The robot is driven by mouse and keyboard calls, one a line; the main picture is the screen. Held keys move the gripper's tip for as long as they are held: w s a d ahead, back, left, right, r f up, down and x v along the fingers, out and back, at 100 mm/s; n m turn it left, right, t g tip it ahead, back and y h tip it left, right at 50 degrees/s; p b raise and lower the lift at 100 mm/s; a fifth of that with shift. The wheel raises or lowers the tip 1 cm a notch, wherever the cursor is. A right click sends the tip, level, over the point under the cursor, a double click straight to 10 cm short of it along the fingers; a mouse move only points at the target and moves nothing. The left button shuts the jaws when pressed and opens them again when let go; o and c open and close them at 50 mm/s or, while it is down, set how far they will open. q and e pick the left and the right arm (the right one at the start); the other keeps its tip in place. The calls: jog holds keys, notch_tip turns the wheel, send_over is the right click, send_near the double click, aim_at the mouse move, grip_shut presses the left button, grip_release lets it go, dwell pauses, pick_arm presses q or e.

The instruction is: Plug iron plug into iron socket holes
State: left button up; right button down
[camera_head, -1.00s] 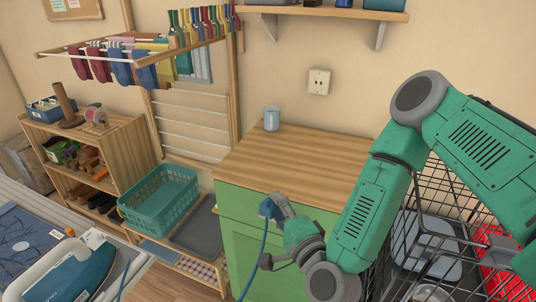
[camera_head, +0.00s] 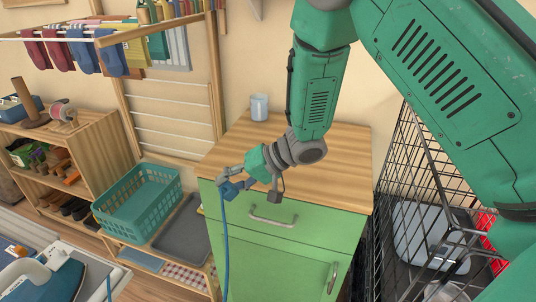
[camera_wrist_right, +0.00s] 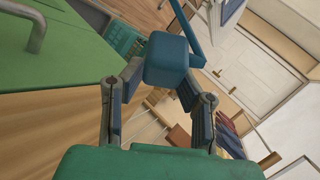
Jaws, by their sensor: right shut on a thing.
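The blue iron plug (camera_head: 230,189) is held by my right gripper (camera_head: 236,182), in front of the green cabinet's top left edge. In the right wrist view the plug (camera_wrist_right: 166,58) sits between the two fingers of the gripper (camera_wrist_right: 160,84), which is shut on it. The blue cord (camera_head: 224,245) hangs down from the plug. The iron (camera_head: 55,278), blue and white, stands at the lower left. The wall socket is not visible now; my right arm covers that part of the wall. My left gripper is not in view.
The wooden countertop (camera_head: 332,160) is clear except for a light cup (camera_head: 259,107) at the back. A teal basket (camera_head: 138,205) and a grey tray (camera_head: 183,238) are on a low bench at left. A black wire cage (camera_head: 398,180) stands right of the cabinet.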

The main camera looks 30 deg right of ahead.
jog(key=w+d+r+n+g+h, duration=0.1)
jog(key=d+n, duration=0.2)
jog(key=w+d+r+n+g+h, duration=0.1)
jog(key=d+r+n+g, duration=0.1)
jog(key=d+n, duration=0.1)
jog(key=w+d+r+n+g+h, duration=0.1)
jog(key=w+d+n+g, duration=0.1)
jog(key=d+n, duration=0.1)
jog(key=shift+d+r+n+p, duration=0.15)
jog(key=shift+r+n+p, duration=0.25)
jog(key=shift+n, duration=0.3)
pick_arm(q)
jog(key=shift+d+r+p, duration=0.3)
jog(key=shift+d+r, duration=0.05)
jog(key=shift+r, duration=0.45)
pick_arm(e)
jog(key=w+d+r+n+h, duration=0.2)
jog(key=d+r+n, duration=0.3)
jog(key=d+r, duration=0.3)
notch_tip(320, 180, up, 4)
jog(key=shift+w+d+f+t, duration=0.1)
jog(key=shift+w+d+t, duration=0.15)
jog(key=shift+t, duration=0.15)
